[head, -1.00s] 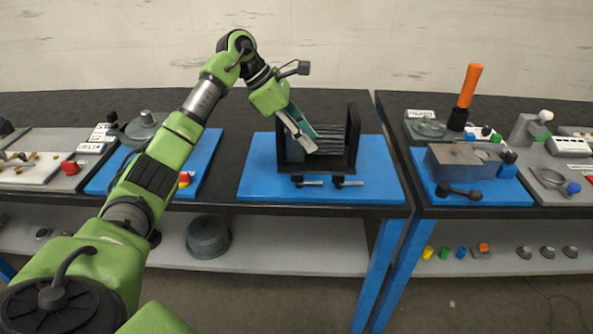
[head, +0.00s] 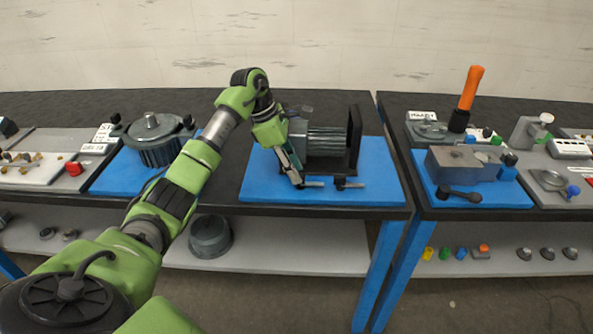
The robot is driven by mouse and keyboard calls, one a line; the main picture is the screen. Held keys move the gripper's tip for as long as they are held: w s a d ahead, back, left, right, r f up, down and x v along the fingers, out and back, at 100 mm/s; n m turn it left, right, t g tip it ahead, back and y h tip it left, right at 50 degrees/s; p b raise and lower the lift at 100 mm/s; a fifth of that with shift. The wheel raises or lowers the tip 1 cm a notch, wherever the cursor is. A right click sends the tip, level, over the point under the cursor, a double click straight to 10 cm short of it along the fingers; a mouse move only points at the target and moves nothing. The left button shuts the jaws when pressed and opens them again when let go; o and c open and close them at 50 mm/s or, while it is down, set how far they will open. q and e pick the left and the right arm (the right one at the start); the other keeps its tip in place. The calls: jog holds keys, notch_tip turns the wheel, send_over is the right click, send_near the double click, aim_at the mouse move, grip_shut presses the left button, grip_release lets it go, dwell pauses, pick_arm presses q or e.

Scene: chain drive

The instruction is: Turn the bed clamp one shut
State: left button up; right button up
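Two small clamps with grey bar handles sit at the front of the blue bed plate (head: 262,188). The left clamp (head: 314,184) is partly hidden by my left gripper; its bar points right. The right clamp (head: 350,185) is in full view, its bar also pointing right. I cannot tell from labels which is clamp one. My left gripper (head: 297,182) points down with its fingertips at the left clamp's near end. Whether the fingers are closed on it is not clear. My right gripper is out of view.
A ribbed grey motor-like body (head: 327,142) lies in a black frame (head: 354,140) just behind the clamps. A round ribbed housing (head: 158,140) stands on the left blue plate. A grey block fixture (head: 462,164) is on the right table, past a gap.

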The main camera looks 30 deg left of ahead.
pick_arm(q)
jog(key=shift+x, duration=0.8)
grip_shut()
